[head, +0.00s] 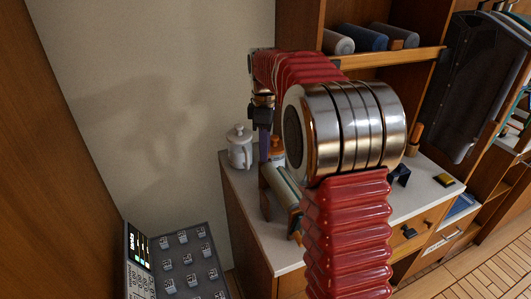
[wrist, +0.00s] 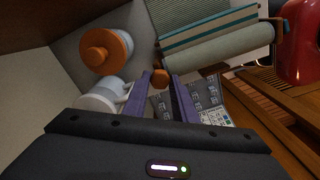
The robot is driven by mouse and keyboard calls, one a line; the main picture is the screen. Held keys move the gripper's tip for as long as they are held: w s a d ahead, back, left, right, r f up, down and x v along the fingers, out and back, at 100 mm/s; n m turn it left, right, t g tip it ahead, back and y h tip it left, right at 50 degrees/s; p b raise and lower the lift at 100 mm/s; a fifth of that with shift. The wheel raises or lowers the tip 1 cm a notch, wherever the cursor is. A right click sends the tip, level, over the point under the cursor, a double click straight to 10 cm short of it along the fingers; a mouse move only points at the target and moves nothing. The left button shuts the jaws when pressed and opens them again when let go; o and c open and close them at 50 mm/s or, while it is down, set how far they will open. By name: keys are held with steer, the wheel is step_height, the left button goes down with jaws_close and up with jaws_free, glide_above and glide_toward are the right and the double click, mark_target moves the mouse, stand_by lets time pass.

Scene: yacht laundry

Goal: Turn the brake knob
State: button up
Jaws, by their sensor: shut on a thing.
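The brake knob (wrist: 160,77), small and orange-brown, shows between my purple fingertips in the wrist view. My gripper (wrist: 161,84) is shut on it, its fingers hiding the knob's sides. In the head view my gripper (head: 264,148) points down over the worktop, and I cannot make out the knob there. A roller machine (head: 282,187) with a pale roller stands just below and right of the fingers. It also shows in the wrist view as a striped teal and cream roller (wrist: 215,45). The knob's turn angle cannot be read.
A white lidded jug (head: 239,150) stands left of my gripper on the pale worktop (head: 232,178). An orange-topped container (wrist: 106,50) is close by. A keypad panel (head: 180,262) lies low at the left. Rolled towels (head: 367,38) fill a shelf behind.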

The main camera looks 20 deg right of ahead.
steer(key=shift+r+n, duration=0.1)
steer(key=shift+n, duration=1.1)
steer(key=shift+n, duration=1.4)
steer(key=o, duration=0.5)
steer(key=shift+o, duration=0.2)
steer(key=shift+r, duration=2.45)
